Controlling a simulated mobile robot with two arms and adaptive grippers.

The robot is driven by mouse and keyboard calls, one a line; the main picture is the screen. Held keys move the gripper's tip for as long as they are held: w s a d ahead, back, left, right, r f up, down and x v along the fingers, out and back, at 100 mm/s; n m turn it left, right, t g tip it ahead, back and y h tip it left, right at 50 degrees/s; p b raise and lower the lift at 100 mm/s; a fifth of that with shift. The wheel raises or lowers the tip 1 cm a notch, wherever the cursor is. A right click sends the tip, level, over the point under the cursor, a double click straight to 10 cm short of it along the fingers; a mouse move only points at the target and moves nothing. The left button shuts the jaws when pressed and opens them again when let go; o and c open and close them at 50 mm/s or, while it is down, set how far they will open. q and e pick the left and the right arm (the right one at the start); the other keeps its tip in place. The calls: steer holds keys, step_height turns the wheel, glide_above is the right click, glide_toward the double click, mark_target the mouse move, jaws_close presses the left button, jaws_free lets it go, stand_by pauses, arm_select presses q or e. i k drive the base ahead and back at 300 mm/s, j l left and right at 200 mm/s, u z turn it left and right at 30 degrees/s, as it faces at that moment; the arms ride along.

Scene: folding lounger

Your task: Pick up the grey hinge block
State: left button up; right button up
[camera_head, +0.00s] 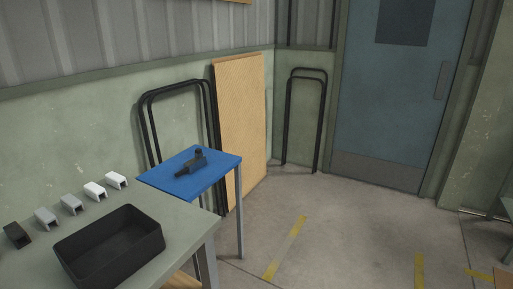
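Several small U-shaped blocks stand in a row along the back of the bench at the lower left. Two look grey: a grey block (46,218) and another, slightly lighter grey block (72,204) to its right. A dark, nearly black block (17,235) is at the left end, and two white blocks (95,190) (117,180) are at the right end. I cannot tell which grey one is the hinge block. Neither of my grippers is in view.
A black open tray (153,233) sits on the bench (190,238) in front of the blocks. A blue table (222,168) beyond holds a dark tool (190,164). A wooden panel (242,120) and black frames (322,120) lean on the walls. Floor before the door (390,110) is clear.

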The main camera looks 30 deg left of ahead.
mark_target(194, 165)
steer(key=i+u, duration=0.1)
steer(key=i, duration=0.5)
steer(key=i+l+u, duration=0.15)
steer(key=i, duration=0.45)
steer(key=i+l+u, duration=0.1)
steer(key=i, duration=0.5)
